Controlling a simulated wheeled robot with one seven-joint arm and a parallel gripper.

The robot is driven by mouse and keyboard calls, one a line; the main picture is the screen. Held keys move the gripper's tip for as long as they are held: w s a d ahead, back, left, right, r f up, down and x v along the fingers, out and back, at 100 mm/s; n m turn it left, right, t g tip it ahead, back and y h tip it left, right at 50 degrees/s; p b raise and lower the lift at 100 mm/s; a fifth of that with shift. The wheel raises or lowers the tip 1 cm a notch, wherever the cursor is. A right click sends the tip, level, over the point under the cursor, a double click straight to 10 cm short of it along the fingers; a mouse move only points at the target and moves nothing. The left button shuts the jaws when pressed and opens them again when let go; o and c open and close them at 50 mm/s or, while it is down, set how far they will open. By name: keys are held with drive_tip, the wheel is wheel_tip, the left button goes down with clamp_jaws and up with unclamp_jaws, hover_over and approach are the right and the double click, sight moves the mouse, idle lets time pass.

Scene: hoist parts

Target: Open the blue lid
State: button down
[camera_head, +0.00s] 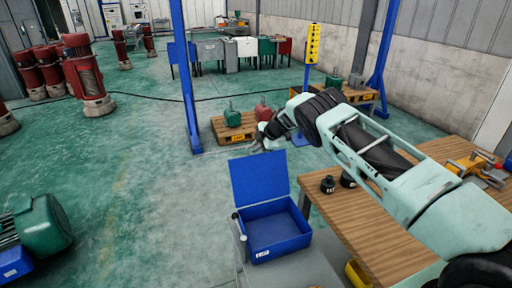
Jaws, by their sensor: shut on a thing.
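A blue box (272,232) stands open on a grey surface at the lower middle of the view. Its blue lid (260,180) stands raised at the back of the box, and the empty-looking inside shows. My arm reaches in from the right, over the wooden table. My gripper (262,143) is at the lid's top edge, shut on it as far as I can see. The fingertips are small and partly hidden.
A wooden table (372,240) with two small black objects (328,184) is right of the box. Behind are a blue post (187,90) and a pallet (233,128) with a green part. A green motor (40,228) lies at the left. The floor left of the box is clear.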

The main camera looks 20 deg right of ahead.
drive_tip(key=c, duration=1.6)
unclamp_jaws()
drive_tip(key=shift+o, duration=0.4)
drive_tip(key=shift+s, duration=0.1)
drive_tip(key=b+v, duration=0.5)
drive_tip(key=v, duration=1.2)
drive_tip(key=shift+r, duration=0.25)
drive_tip(key=shift+d, duration=0.15)
